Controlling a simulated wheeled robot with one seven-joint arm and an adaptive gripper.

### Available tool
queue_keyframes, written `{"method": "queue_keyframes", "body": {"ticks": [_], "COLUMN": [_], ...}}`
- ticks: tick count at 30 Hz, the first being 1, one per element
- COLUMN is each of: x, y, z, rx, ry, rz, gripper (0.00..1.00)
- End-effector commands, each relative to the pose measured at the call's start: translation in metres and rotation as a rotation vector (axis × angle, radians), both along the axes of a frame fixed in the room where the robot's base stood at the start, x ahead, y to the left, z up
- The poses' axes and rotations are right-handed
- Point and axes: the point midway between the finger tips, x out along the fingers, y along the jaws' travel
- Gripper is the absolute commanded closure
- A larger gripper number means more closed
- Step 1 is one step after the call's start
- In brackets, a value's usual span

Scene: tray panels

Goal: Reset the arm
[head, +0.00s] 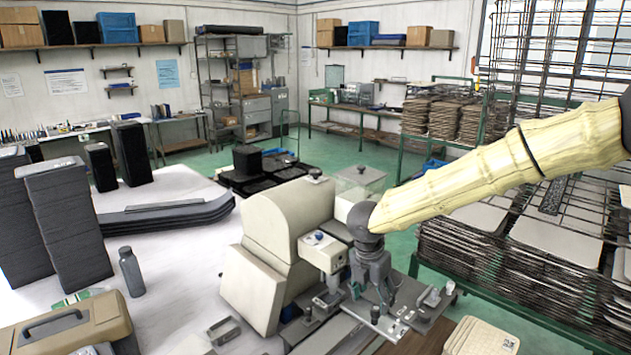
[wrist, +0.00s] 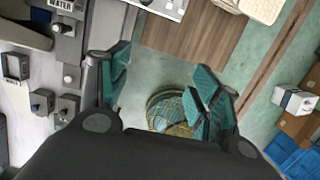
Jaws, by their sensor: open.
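My arm reaches in from the right edge of the head view, wearing a cream padded sleeve, and slopes down to the left. My gripper (head: 376,308) hangs at its end, pointing down in front of a cream machine (head: 291,215) with a grey metal base. In the wrist view my gripper (wrist: 162,75) shows two fingers with teal pads spread wide apart. Nothing is held between them. A round teal-and-tan meshed thing (wrist: 170,107) shows beyond the fingers, partly hidden by them. I cannot tell whether the gripper touches the machine's fittings.
Wire racks with stacked trays (head: 476,255) stand close on the right under my arm. A white table on the left holds stacks of black panels (head: 65,215), a grey bottle (head: 131,272) and a tan case (head: 70,325). Green floor (head: 400,245) shows behind the machine.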

Motion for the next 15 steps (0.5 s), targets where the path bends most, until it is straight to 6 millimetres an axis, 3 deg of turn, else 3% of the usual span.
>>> {"method": "queue_keyframes", "body": {"ticks": [1, 6, 11, 15], "x": [-0.011, -0.011, -0.027, -0.062], "y": [-0.006, -0.033, -0.051, -0.063], "z": [-0.04, -0.138, -0.218, -0.271], "rx": [-0.065, -0.253, -0.388, -0.478], "ry": [0.025, 0.091, 0.173, 0.248], "rz": [0.118, 0.536, 0.954, 1.331], "gripper": [0.37, 0.37, 0.37, 0.37]}}
